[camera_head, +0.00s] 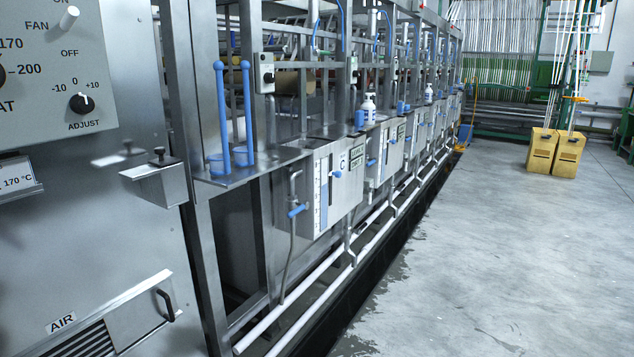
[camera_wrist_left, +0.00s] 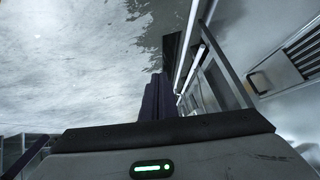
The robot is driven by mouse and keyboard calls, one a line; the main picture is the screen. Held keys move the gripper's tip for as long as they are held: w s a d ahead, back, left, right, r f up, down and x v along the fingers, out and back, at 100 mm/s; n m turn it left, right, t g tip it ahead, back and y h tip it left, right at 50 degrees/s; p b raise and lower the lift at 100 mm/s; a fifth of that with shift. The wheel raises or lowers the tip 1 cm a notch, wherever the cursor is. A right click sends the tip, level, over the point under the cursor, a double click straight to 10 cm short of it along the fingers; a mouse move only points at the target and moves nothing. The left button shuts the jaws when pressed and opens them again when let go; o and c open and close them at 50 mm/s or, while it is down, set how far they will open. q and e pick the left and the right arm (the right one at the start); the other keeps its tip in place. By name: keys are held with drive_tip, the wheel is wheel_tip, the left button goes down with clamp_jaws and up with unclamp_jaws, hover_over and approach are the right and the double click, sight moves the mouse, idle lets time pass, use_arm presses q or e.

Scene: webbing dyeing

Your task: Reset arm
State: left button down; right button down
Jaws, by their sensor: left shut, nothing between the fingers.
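My left gripper (camera_wrist_left: 156,80) shows in the left wrist view. Its dark fingers are together, with nothing between them, rising past a grey housing with a green light. They point over the grey floor beside the machine, apart from anything visible. Neither gripper shows in the head view. My right gripper is in no frame.
In the head view, a metal control panel (camera_head: 90,180) stands close on the left. A row of steel dye tanks (camera_head: 335,185) with pipes (camera_head: 335,250) runs away from me. Yellow boxes (camera_head: 555,152) stand far back right. The grey floor (camera_head: 500,250) is clear.

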use_arm(q)
drive_tip(key=s+f+g, duration=0.1)
drive_tip(key=s+f, duration=0.2)
drive_tip(key=s, duration=0.2)
drive_tip(key=w+d+r+n, duration=0.1)
drive_tip(key=d+n, duration=0.3)
drive_tip(key=d, duration=0.7)
drive_tip(key=shift+w+t, duration=0.25)
drive_tip(key=shift+t, duration=0.15)
